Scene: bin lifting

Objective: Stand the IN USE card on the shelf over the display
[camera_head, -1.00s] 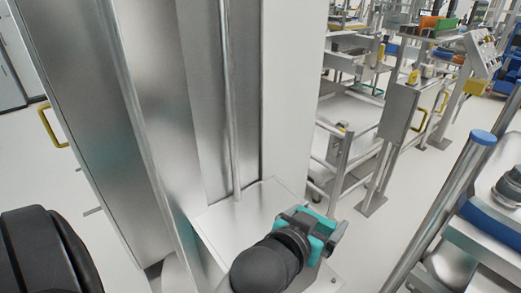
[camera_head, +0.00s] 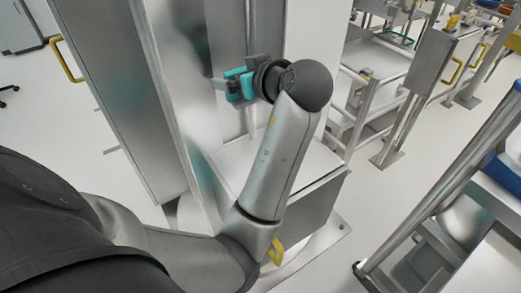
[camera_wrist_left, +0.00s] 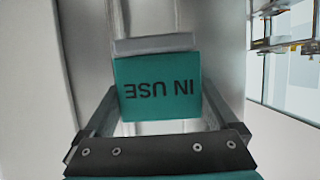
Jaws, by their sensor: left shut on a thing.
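The IN USE card (camera_wrist_left: 158,86) is teal with dark lettering that reads upside down in the left wrist view. It sits between the two fingers of my left gripper (camera_wrist_left: 157,110), which is shut on it. A grey strip (camera_wrist_left: 152,43) lies along the card's far edge; I cannot tell whether it is part of the card. In the head view my left gripper (camera_head: 226,88) is raised in front of the tall metal cabinet, pointing left; the card cannot be told apart from the gripper's teal parts there. The shelf and display cannot be made out. My right gripper is out of view.
The tall metal cabinet (camera_head: 110,95) with a yellow handle (camera_head: 66,60) stands at the left. A vertical rod (camera_head: 249,35) runs behind my gripper, above a flat metal ledge (camera_head: 318,162). Metal frames and carts stand at the right, with pale floor (camera_head: 395,195) between.

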